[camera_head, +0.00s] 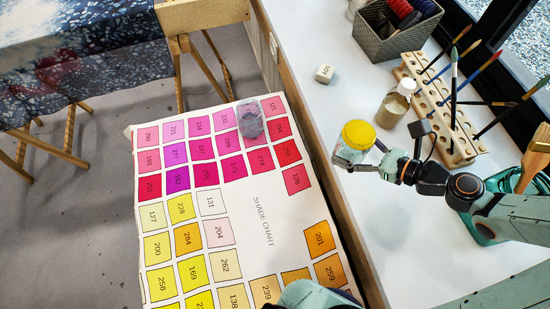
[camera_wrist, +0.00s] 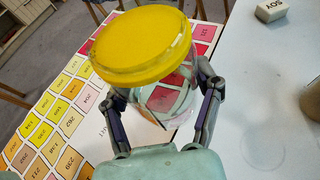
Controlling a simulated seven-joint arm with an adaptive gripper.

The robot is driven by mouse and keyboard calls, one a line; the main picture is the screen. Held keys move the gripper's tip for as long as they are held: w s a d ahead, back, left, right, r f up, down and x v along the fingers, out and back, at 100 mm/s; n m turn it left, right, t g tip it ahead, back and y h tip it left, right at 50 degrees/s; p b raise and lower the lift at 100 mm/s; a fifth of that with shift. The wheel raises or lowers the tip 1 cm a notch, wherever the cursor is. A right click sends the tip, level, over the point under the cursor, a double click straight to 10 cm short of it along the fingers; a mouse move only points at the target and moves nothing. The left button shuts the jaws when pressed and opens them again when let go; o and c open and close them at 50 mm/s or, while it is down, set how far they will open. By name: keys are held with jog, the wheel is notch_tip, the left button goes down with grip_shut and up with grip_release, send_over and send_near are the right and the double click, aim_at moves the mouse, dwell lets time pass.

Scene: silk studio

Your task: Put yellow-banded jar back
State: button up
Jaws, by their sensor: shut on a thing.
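My gripper (camera_head: 366,158) is shut on a clear glass jar with a wide yellow top (camera_head: 358,134). The jar appears held above the white counter near its left edge in the head view. In the wrist view, the yellow top (camera_wrist: 142,42) is tilted, and my fingers (camera_wrist: 165,100) grip the glass body (camera_wrist: 168,98) from both sides. The shade chart's colours show through the glass. The jar's underside is hidden. A second glass jar with greyish purple contents (camera_head: 250,121) stands on the shade chart (camera_head: 255,205), near its upper right.
On the counter (camera_head: 335,115) are a white-capped bottle (camera_head: 394,105), a wooden brush rack (camera_head: 440,115), a small labelled block (camera_head: 325,73) and a grey basket (camera_head: 395,40). A faint ring (camera_wrist: 262,146) marks bare counter in the wrist view. Brushes lean out of the rack.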

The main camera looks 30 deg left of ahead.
jog(key=s+a+f+n+g+h, duration=0.1)
jog(key=s+a+f+n+g, duration=0.3)
jog(key=s+a, duration=0.45)
jog(key=s+a+f+n+g+h, duration=0.1)
jog(key=s+a+n+g, duration=0.45)
jog(key=s, duration=0.65)
send_over(204, 194)
jog(key=shift+m+g, duration=0.25)
jog(key=shift+m, duration=0.1)
jog(key=f, duration=0.9)
jog(key=shift+s+d, duration=0.2)
jog(key=shift+d, duration=0.15)
jog(key=shift+w+a+f, duration=0.1)
jog(key=shift+a+f, duration=0.05)
jog(key=shift+f, duration=0.05)
jog(key=shift+a+f, duration=0.15)
jog(key=shift+f, duration=1.6)
jog(key=o, duration=1.2)
jog(key=shift+f, duration=0.15)
jog(key=shift+o, duration=0.2)
